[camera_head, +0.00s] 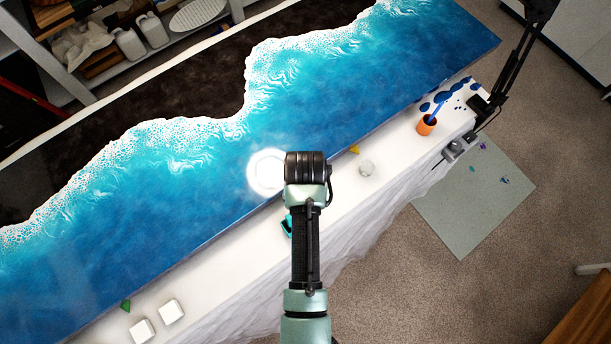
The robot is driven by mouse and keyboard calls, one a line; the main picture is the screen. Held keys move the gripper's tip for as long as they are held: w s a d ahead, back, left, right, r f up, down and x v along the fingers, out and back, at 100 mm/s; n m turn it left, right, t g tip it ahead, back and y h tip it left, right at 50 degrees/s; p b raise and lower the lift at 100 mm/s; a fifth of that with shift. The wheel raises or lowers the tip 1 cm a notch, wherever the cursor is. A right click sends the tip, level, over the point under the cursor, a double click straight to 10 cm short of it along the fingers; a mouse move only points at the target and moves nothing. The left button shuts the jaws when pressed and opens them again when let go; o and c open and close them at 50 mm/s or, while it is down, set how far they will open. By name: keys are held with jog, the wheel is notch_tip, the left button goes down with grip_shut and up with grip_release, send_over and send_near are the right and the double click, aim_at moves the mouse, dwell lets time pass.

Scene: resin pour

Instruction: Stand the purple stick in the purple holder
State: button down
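I cannot make out a purple stick or a purple holder in the head view. An orange cup (427,126) stands on the white bench strip at the right, with a blue stick (437,108) leaning up out of it. My arm reaches up from the bottom middle, and its black and pale green end (306,170) is over the front edge of the blue resin table top. The fingers of my gripper are hidden beneath it, so I cannot see whether they are open or hold anything.
The resin slab (330,100) fills the bench behind. On the front strip are a teal piece (287,227) partly behind my arm, a yellow wedge (355,149), a pale lump (366,168), a green wedge (126,305) and two white blocks (171,311). A black lamp arm (512,65) stands right.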

jog(key=shift+f, duration=0.15)
jog(key=c, duration=0.8)
grip_release()
notch_tip(320, 180, up, 12)
jog(key=shift+f+b, duration=0.2)
jog(key=shift+b, duration=0.15)
jog(key=shift+s+r+p, duration=0.1)
jog(key=shift+r+p, duration=0.6)
jog(key=shift+p, duration=0.05)
